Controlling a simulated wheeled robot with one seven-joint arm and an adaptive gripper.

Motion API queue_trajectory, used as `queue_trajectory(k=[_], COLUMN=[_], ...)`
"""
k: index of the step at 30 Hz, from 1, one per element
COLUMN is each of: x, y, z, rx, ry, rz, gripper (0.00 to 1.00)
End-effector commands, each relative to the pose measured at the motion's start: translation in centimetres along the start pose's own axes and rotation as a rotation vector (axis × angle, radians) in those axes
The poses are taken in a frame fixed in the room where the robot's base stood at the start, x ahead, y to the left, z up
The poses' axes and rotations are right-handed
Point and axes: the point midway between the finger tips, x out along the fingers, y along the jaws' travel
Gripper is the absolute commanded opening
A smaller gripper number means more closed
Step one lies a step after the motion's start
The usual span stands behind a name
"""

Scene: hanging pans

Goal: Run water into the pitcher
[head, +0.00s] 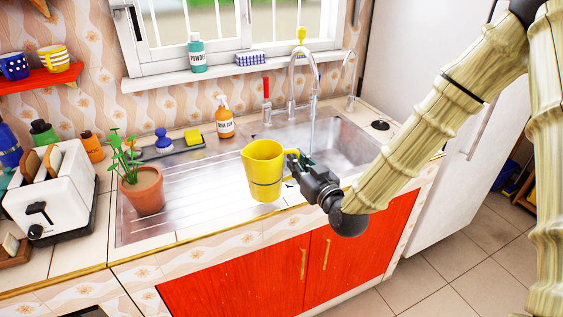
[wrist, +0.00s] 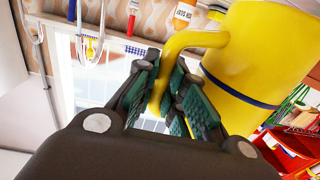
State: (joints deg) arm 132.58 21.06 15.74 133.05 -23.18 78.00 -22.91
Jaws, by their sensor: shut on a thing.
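The yellow pitcher (head: 264,168) is upright in the head view, in front of the sink basin's left side. My gripper (head: 297,163) is at its right side, shut on the handle. In the wrist view the green finger pads (wrist: 172,95) close around the yellow handle (wrist: 180,45), with the pitcher body (wrist: 265,60) beside them. The curved faucet (head: 297,75) stands behind and to the right of the pitcher. A thin stream of water (head: 312,125) falls from its spout into the basin (head: 335,140), apart from the pitcher. The pitcher's inside is mostly hidden.
A potted plant (head: 142,185) and a toaster (head: 50,190) stand left on the counter. A soap bottle (head: 225,120) and a yellow sponge (head: 193,137) are behind the drainboard (head: 195,180). A red-handled lever (head: 266,95) stands left of the faucet. The basin's right part is clear.

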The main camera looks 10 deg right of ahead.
Motion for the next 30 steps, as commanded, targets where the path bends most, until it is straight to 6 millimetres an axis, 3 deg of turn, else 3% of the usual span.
queue_trajectory(k=[8,18,24,30], x=[2.1,2.4,2.0,2.0], y=[10.3,22.3,26.5,27.8], z=[-0.8,-2.9,-3.9,-4.0], rx=[-0.004,-0.004,-0.001,0.000], ry=[0.000,0.003,0.002,0.000], rz=[0.243,0.514,0.608,0.637], gripper=[0.00,0.00,0.00,0.00])
